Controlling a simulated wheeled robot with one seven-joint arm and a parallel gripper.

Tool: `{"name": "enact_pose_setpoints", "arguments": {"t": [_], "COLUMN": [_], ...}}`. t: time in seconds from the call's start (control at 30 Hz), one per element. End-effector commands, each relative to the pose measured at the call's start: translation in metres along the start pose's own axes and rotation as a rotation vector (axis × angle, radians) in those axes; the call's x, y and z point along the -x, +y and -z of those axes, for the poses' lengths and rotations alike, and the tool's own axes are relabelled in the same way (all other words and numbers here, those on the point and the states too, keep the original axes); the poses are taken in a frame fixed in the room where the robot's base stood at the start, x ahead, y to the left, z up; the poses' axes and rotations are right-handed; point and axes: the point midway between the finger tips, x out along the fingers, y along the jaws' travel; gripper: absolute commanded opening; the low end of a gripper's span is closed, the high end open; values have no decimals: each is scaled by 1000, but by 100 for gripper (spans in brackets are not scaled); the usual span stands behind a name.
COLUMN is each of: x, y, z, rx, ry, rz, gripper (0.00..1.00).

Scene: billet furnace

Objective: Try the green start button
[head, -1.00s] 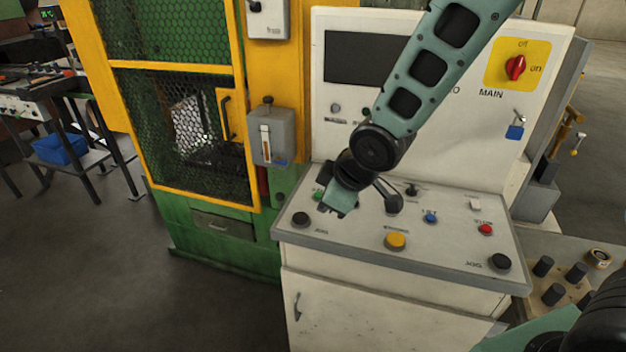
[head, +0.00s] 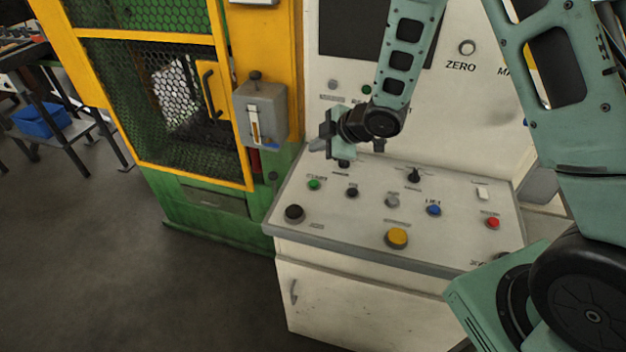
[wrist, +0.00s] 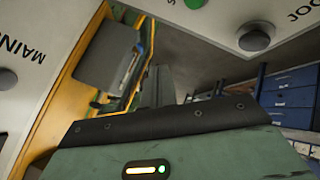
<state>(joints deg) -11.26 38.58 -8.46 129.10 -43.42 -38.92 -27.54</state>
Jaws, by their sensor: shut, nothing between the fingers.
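The green start button (head: 313,184) sits at the back left of the sloped top of the white control desk (head: 345,238). It shows in full in the head view. In the wrist view a green button (wrist: 195,3) is cut off by the top edge. My gripper (head: 319,147) is shut and empty. It is above and behind the green button, apart from it, and points to the left toward the yellow-framed machine. The fingertips are small in the head view.
Near the green button are a black jog button (head: 294,213) and a small black knob (head: 352,191). A yellow button (head: 397,237), a blue button (head: 433,210) and a red button (head: 492,222) are further right. A grey lever box (head: 261,115) hangs left of my gripper.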

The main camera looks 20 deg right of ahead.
Motion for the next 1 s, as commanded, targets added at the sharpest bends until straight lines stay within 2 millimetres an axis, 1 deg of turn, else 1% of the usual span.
{"name": "enact_pose_setpoints", "arguments": {"t": [0.27, 0.47, 0.8, 1.0], "x": [-8, -24, -56, -62], "y": [-6, -18, -41, -45], "z": [-5, -17, -41, -45], "rx": [-1, -2, -3, -1], "ry": [-1, 0, -1, 0], "rz": [1, 1, 0, 0], "gripper": [0, 0, 0, 0]}}
